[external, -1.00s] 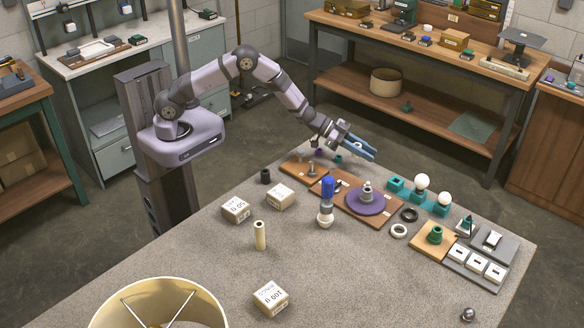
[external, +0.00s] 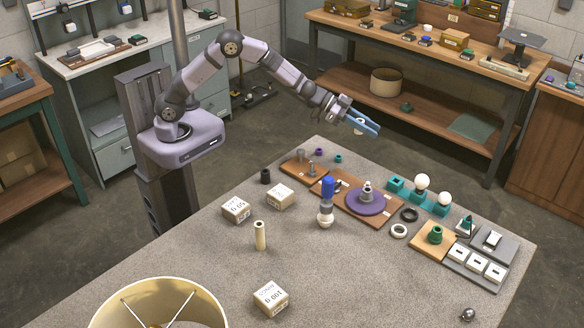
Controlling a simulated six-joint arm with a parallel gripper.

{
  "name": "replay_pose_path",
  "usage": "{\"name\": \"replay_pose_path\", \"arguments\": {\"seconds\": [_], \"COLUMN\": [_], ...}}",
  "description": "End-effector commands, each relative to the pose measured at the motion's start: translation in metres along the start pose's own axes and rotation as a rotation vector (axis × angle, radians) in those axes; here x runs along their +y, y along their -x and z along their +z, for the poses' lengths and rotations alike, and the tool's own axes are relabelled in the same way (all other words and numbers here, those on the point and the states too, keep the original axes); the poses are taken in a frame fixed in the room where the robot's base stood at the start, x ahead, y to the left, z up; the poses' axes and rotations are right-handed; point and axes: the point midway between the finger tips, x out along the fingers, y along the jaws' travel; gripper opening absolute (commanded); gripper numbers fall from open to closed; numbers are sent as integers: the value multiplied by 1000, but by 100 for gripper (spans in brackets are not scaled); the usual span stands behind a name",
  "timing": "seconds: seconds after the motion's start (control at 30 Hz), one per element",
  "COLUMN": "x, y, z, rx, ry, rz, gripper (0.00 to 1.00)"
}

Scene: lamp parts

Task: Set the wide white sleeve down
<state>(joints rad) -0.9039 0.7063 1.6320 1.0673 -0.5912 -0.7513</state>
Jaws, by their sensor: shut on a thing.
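My gripper (external: 364,122), with blue fingers, is raised well above the far edge of the table. It is shut on a small white part, which I take to be the wide white sleeve (external: 359,130). Only a little of the sleeve shows at the fingers; the rest is hidden by them. The sleeve is clear of the table, with nothing touching it from below.
On the grey table (external: 200,268) below are a wooden board with metal posts (external: 301,170), a purple disc (external: 366,203), a blue-handled tool (external: 327,190), a white ring (external: 399,230) and a black ring (external: 408,214).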

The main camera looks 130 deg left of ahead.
Motion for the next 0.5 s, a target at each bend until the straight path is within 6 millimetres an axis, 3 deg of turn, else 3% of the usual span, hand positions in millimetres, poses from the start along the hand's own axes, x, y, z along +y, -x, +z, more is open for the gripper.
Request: {"name": "replay_pose_path", "arguments": {"seconds": [0.03, 0.13, 0.3, 0.5], "x": [0, 0, 0, 40], "y": [6, 14, 24, 14], "z": [-15, -35, -60, -67], "rx": [5, 6, 4, 1], "ry": [-5, -4, -4, -18], "rz": [-2, -3, -2, 42], "gripper": [3, 3, 3, 3]}}
